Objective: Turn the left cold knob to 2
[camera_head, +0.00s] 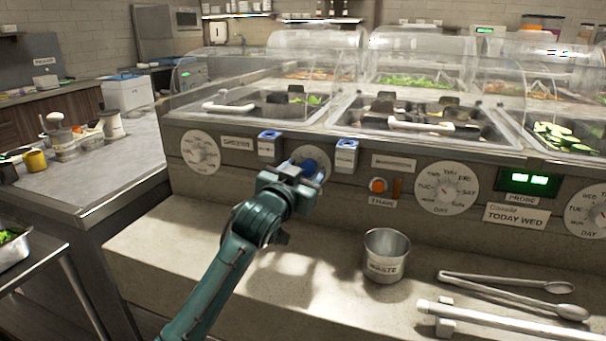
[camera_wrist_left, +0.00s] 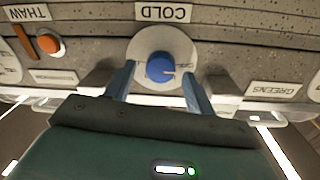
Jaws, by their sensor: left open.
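The blue cold knob (camera_head: 309,166) is on the counter's front panel and is partly covered by my left gripper (camera_head: 302,175). In the left wrist view, which is upside down, the blue knob (camera_wrist_left: 160,68) sits on a pale round dial (camera_wrist_left: 149,41) beside the COLD label (camera_wrist_left: 163,12). The knob's white pointer mark points right in that view; no dial numbers are readable. My left gripper's two fingers (camera_wrist_left: 159,76) are open, one on each side of the knob, with gaps visible. My right gripper is not in view.
Blue-topped fixtures (camera_head: 268,142) and (camera_head: 346,152) flank the knob closely. An orange THAW button (camera_head: 378,185) and a day dial (camera_head: 446,188) lie to the right. A metal waste cup (camera_head: 386,256) and tongs (camera_head: 505,283) stand on the ledge; its left part is clear.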

